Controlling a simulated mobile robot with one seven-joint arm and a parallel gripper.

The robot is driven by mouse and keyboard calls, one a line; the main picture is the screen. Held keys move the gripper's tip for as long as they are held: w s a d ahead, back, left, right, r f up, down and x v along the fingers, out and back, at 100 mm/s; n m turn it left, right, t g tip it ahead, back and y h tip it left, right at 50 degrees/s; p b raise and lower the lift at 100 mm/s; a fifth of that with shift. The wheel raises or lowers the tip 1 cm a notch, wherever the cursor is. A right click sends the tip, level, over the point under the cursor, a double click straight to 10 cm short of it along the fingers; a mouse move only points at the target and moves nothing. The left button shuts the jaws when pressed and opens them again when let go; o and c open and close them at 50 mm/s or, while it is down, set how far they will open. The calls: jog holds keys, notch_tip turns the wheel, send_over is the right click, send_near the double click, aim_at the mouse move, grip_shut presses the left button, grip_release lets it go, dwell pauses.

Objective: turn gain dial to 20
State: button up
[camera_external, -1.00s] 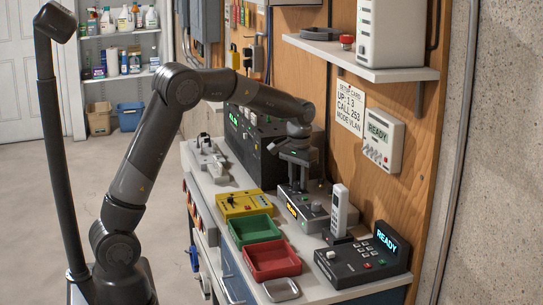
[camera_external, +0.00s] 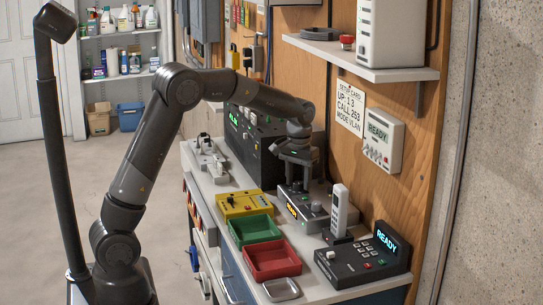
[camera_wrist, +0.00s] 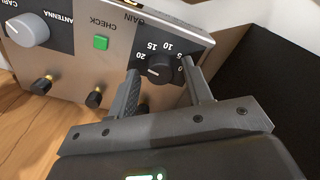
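The gain dial (camera_wrist: 160,68) is a small black round knob with a pale mark, on a grey panel whose scale reads 0, 5, 10, 15 and 20 upside down in the wrist view. The pale mark is on the dial's left side in this view, but its exact reading is hard to tell. My gripper (camera_wrist: 161,78) is open, one finger on each side of the dial, with visible gaps between them and the knob. In the external view my gripper (camera_external: 296,172) points down over the back of the grey unit with the orange display (camera_external: 292,211); the dial is hidden there.
A large black unit (camera_external: 250,145) stands behind. Yellow box (camera_external: 240,204), green tray (camera_external: 255,229) and red tray (camera_external: 272,260) sit on the bench.

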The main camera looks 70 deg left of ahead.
aim_at(298, 183)
jog(key=shift+o, duration=0.2)
notch_tip(298, 183, up, 11)
dwell(0.5)
jog(key=shift+f, duration=0.15)
jog(key=s+d+r+m+t, duration=0.1)
jog(key=s+d+r+m, duration=0.1)
jog(key=s+d, duration=0.45)
jog(key=s+d+r+m+t, duration=0.1)
jog(key=s+d+r+t, duration=0.2)
jog(key=s, duration=0.6)
jog(key=s+d+f+m, duration=0.2)
jog(key=s+d+f, duration=0.1)
jog(key=s, duration=0.5)
jog(key=s+d+f+m+t, duration=0.1)
jog(key=s+d+f+m, duration=0.1)
jog(key=s, duration=0.6)
jog(key=shift+d+f+t, duration=0.3)
jog(key=shift+d+f, duration=0.55)
jog(key=shift+d, duration=0.15)
